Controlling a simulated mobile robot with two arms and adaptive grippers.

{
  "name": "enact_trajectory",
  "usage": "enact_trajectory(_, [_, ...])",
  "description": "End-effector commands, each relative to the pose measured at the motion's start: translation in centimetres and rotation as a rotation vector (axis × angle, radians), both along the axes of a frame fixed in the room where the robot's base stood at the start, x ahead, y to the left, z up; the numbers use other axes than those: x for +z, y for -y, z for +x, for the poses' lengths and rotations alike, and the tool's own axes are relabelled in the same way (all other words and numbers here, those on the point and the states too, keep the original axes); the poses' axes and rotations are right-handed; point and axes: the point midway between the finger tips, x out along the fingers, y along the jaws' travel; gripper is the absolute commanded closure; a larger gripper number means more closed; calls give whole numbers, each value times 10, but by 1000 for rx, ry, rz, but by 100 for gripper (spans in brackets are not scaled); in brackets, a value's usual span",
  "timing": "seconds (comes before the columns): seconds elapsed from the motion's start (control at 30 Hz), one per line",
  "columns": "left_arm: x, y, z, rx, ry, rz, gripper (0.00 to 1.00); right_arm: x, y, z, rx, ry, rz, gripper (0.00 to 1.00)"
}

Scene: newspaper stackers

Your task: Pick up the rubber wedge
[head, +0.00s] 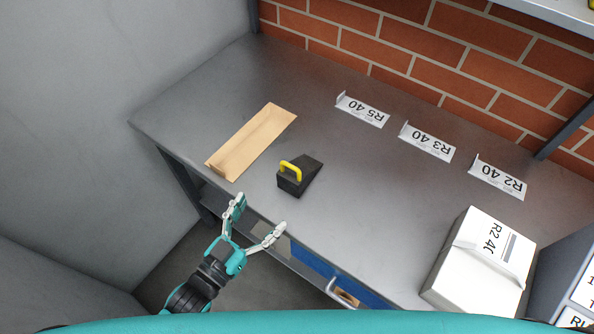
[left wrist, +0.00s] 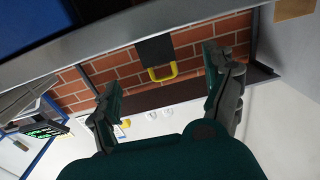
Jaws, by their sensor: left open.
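The rubber wedge (head: 300,179) is black with a yellow handle and sits on the grey metal table (head: 400,215), near its front edge. In the left wrist view the wedge (left wrist: 153,47) shows at the top, its yellow handle between the fingers in the picture. My left gripper (head: 261,213) is open and empty at the front edge, below and left of the wedge in the head view, apart from it. The open fingers also show in the left wrist view (left wrist: 162,70). My right gripper is in neither view.
A brown cardboard piece (head: 250,141) lies left of the wedge. Labels R5 40 (head: 362,109), R3 40 (head: 427,142) and R2 40 (head: 497,177) stand along the back by a brick wall. A white paper stack (head: 465,275) is at the right. The table's middle is clear.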

Motion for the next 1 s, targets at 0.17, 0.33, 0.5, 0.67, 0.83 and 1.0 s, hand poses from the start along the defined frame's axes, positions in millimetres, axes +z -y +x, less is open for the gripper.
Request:
enact_trajectory(0.17, [2,21,32,1,1,-2,15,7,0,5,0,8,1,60])
enact_trajectory(0.33, [0,32,47,1,-1,0,15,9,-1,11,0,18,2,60])
enact_trajectory(0.5, [2,39,55,1,-1,0,15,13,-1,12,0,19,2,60])
enact_trajectory(0.67, [6,57,73,1,-1,-1,15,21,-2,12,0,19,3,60])
enact_trajectory(0.83, [3,67,87,1,-1,1,15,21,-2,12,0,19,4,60])
enact_trajectory(1.0, [2,68,89,1,-2,2,15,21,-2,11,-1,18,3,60])
